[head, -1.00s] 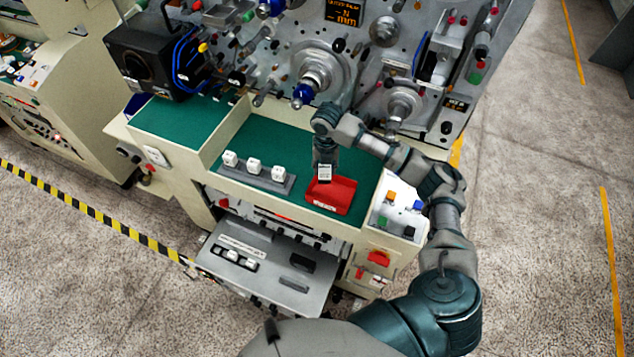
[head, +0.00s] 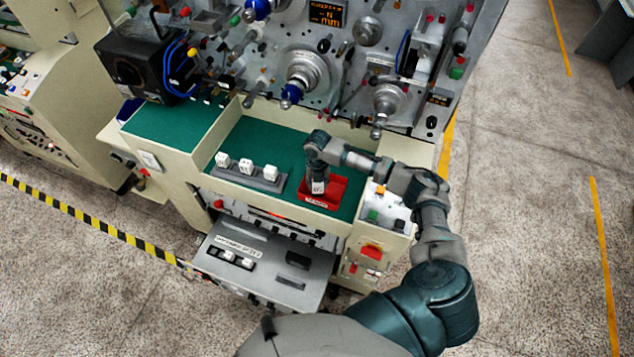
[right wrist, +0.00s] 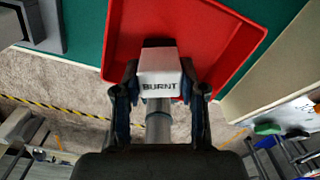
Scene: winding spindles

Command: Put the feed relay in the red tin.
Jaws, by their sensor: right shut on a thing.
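The red tin (head: 337,187) sits on the green worktop, right of a grey rack, and fills the upper middle of the right wrist view (right wrist: 215,35). My right gripper (head: 318,184) points down over the tin. It is shut on a small white relay (right wrist: 158,68), whose face reads "BURNT" in the right wrist view. The relay is low over or inside the tin; I cannot tell whether it touches the floor of the tin. My left gripper is not in view.
A grey rack (head: 240,178) holds three white relays left of the tin. A grey tray (head: 225,262) with small parts juts out below the worktop. A switch box (head: 385,208) is right of the tin. Spindles (head: 305,72) stick out behind.

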